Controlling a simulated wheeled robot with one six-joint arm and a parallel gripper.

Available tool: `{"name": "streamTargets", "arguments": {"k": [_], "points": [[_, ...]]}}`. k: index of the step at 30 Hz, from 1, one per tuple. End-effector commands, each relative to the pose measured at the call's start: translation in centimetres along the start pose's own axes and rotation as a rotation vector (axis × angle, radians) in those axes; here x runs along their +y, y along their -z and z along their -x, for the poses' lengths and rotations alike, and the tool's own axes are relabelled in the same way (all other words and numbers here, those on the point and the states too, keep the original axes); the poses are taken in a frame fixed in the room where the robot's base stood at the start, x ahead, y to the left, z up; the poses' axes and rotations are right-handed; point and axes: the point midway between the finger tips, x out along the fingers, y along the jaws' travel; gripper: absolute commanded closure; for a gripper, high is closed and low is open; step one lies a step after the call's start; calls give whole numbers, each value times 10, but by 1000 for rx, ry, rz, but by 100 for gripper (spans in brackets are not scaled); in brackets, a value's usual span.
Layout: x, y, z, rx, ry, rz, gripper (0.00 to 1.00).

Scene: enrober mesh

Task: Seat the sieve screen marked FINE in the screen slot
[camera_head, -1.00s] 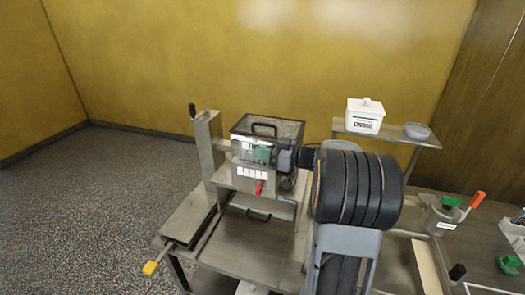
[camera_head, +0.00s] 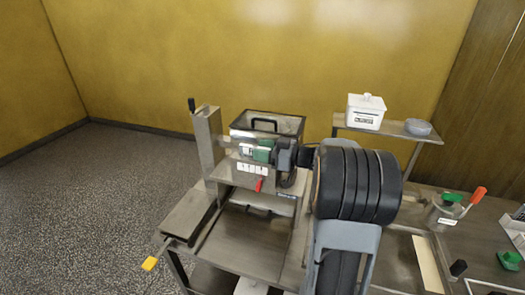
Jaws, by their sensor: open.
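The machine (camera_head: 268,122) stands on a steel table, with a clear-lidded hopper and a black handle on top. Below its front label strip (camera_head: 252,169) and red lever (camera_head: 259,185) is a dark, slot-like gap (camera_head: 262,208). I cannot tell whether a screen sits inside it. My gripper (camera_head: 284,157) is at the machine's right front, beside a green block (camera_head: 262,151), above the gap. Its fingertips are too small to make out, and I see nothing held in it. No lettering reading FINE is legible, so I cannot pick out that sieve screen.
A steel post (camera_head: 207,145) with a black knob stands left of the machine. A white box (camera_head: 365,111) and grey bowl (camera_head: 418,127) stand on a back shelf. A metal pot (camera_head: 446,212) is at right.

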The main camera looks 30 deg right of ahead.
Motion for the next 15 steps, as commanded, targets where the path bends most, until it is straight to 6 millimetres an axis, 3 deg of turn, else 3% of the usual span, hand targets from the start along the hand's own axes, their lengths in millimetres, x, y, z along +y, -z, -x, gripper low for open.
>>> {"name": "streamTargets", "arguments": {"k": [8, 15], "points": [[0, -3, 4, -3, 0, -3, 56], [1, -4, 42, -2, -7, -1, 56]]}}
